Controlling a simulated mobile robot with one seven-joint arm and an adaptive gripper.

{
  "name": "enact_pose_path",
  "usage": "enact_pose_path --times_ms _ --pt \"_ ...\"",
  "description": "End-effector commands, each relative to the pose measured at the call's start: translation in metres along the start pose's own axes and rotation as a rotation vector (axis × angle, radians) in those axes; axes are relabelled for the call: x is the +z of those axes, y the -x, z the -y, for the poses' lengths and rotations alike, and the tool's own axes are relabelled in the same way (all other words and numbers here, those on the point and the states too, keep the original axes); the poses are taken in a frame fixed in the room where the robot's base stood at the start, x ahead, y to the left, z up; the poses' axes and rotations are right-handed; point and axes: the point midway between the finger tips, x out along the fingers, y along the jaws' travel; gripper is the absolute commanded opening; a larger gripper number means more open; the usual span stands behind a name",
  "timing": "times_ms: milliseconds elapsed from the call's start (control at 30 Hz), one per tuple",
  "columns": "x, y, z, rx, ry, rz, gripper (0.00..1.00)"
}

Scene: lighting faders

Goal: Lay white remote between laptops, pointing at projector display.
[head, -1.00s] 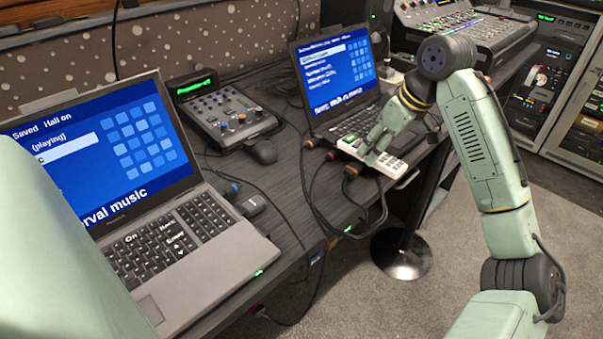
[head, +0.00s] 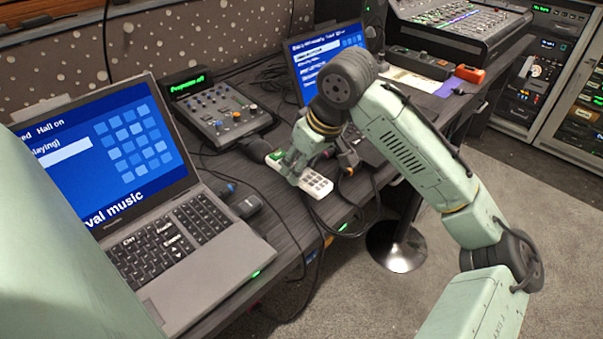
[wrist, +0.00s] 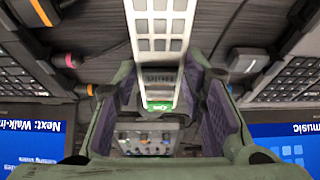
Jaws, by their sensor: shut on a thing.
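My gripper (head: 292,165) is shut on the white remote (head: 315,183), between the two laptops. In the wrist view the remote (wrist: 160,25) runs lengthwise between the fingers. Its green end faces the small control box (wrist: 148,138). In the head view that box (head: 222,112) stands behind, bearing a display with green letters (head: 190,86) that look like "Projector off". The left laptop (head: 170,245) is open with a blue screen. The right laptop (head: 318,60) is partly hidden behind my arm. I cannot tell whether the remote touches the table.
Dark cables and plugs (head: 348,160) lie by the table's front edge, right of the remote. A dark mouse-like object (head: 255,147) sits near the remote's far end. A dark adapter (head: 244,205) lies by the left laptop. A large mixing desk (head: 460,35) stands at back right.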

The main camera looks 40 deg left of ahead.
Motion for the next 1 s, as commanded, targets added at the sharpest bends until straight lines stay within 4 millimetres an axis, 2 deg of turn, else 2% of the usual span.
enact_pose_path --times_ms 300,667,700,1000 --pt "0.013 -0.031 0.001 -0.001 0.000 0.001 0.06" --pt "0.015 -0.036 0.000 -0.001 0.000 -0.001 0.06" --pt "0.014 -0.035 0.000 0.000 0.001 0.000 0.41" --pt "0.014 -0.035 0.000 0.000 0.001 0.000 0.58"
